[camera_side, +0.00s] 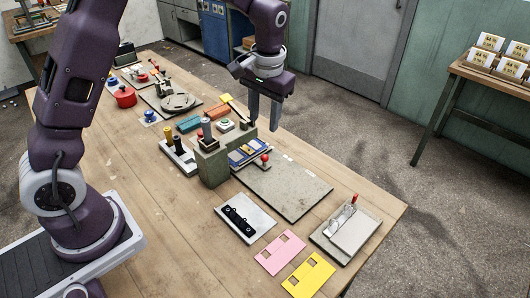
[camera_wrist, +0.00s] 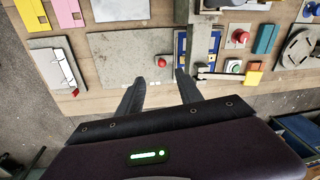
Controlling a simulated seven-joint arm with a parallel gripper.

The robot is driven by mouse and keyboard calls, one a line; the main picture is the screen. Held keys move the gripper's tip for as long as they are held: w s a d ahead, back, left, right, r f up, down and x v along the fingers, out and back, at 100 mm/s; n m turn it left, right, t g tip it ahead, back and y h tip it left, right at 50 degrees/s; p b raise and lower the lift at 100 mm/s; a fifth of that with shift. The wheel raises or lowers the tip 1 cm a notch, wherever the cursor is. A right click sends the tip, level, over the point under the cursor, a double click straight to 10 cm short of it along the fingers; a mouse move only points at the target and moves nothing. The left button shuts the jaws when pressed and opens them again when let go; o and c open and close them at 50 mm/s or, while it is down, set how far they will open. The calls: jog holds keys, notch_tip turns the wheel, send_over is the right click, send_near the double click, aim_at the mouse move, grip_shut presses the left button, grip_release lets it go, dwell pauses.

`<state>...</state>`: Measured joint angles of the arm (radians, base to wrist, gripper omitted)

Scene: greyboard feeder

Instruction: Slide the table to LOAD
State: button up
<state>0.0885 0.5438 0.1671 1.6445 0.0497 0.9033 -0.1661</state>
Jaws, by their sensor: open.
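The sliding table is a blue plate with yellow pieces (camera_side: 244,153), partly under a grey block-shaped station (camera_side: 211,165). A red ball knob (camera_side: 265,157) stands at its right end, beside a bare grey plate (camera_side: 290,190). In the wrist view the blue table (camera_wrist: 181,45) is partly hidden by the station, and the red knob (camera_wrist: 161,62) shows in the gap between the fingertips. My gripper (camera_side: 263,125) is open and empty, fingers pointing down, above and behind the knob. It also shows in the wrist view (camera_wrist: 158,79). No LOAD marking is readable.
A white plate with a black handle (camera_side: 241,219), pink (camera_side: 280,252) and yellow (camera_side: 308,275) cards, and a clamp plate with a red-tipped lever (camera_side: 346,232) lie to the right. Posts (camera_side: 176,146), a green button (camera_side: 225,122) and coloured blocks crowd the left.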

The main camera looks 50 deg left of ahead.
jog(key=g, duration=0.1)
send_over(265, 155)
jog(key=d, duration=0.2)
notch_tip(265, 155, down, 8)
jog(key=shift+y, duration=0.4)
jog(key=f, duration=0.2)
jog(key=a+f, duration=0.1)
jog(key=f, duration=0.4)
jog(key=shift+a, duration=0.35)
jog(key=shift+r, duration=0.1)
grip_shut()
